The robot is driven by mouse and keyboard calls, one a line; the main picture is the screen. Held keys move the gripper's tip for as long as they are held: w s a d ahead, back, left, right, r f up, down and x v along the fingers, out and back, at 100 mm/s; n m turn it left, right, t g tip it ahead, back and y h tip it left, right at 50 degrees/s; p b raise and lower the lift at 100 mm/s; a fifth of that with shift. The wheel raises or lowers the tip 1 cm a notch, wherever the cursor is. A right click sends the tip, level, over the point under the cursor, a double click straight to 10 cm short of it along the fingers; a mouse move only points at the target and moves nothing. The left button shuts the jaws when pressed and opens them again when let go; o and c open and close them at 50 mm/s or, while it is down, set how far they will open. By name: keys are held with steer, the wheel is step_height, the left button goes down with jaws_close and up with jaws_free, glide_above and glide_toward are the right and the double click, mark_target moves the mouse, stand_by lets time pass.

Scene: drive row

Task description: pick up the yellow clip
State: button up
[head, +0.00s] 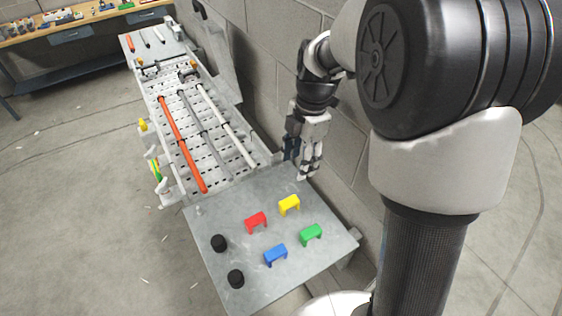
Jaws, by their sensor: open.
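The yellow clip (289,205) stands on the grey metal table (214,216), toward its far right side. It looks like a small bridge with two legs. My gripper (308,176) hangs above the far right edge of the table, pointing down, behind and a little right of the yellow clip. It is open and empty, apart from the clip. The gap between its fingers is small in this view. Nothing hides the yellow clip.
A red clip (256,222) is left of the yellow one; a green clip (311,235) and a blue clip (275,256) are nearer. Two black knobs (219,242) stand at the left. Behind is a perforated tray (174,144) with rods. A block wall (345,190) is close on the right.

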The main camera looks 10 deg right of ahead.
glide_above(290, 201)
step_height(290, 201, down, 11)
steer(key=shift+s+d+f, duration=0.1)
steer(key=shift+f+p, duration=0.35)
steer(key=shift+f, duration=2.6)
steer(key=c, duration=1)
